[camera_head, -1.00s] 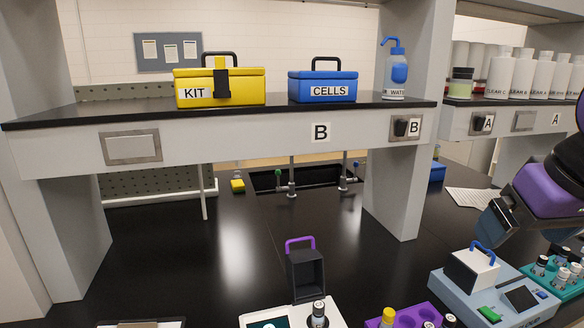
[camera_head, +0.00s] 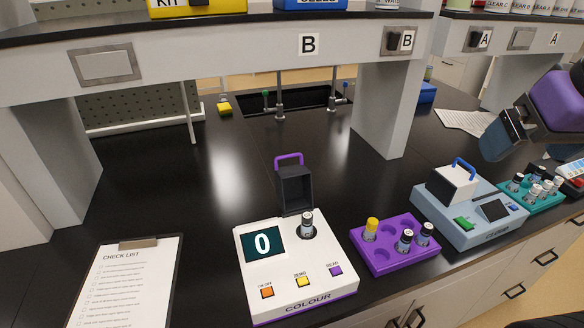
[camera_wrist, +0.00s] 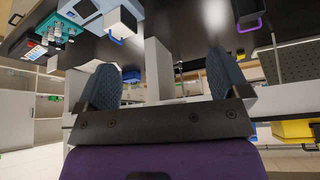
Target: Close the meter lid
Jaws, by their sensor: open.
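The white colour meter (camera_head: 293,278) stands on the bench at lower centre, its display reading 0. Its dark lid (camera_head: 295,187) with a purple handle (camera_head: 289,158) stands open, upright behind the well. A capped vial (camera_head: 307,223) sits in the well. The lid's purple handle also shows at the top of the wrist view (camera_wrist: 250,24). My gripper (camera_head: 500,138) is at the right, above the bench and well apart from the lid. In the wrist view its two fingers (camera_wrist: 165,82) are spread with nothing between them.
A purple rack (camera_head: 390,262) with several vials stands right of the meter. A blue-grey meter (camera_head: 462,222) with a blue-handled white lid and a teal rack (camera_head: 530,200) stand farther right. A clipboard (camera_head: 125,283) lies left. The shelf (camera_head: 230,62) and its post (camera_head: 385,120) stand behind.

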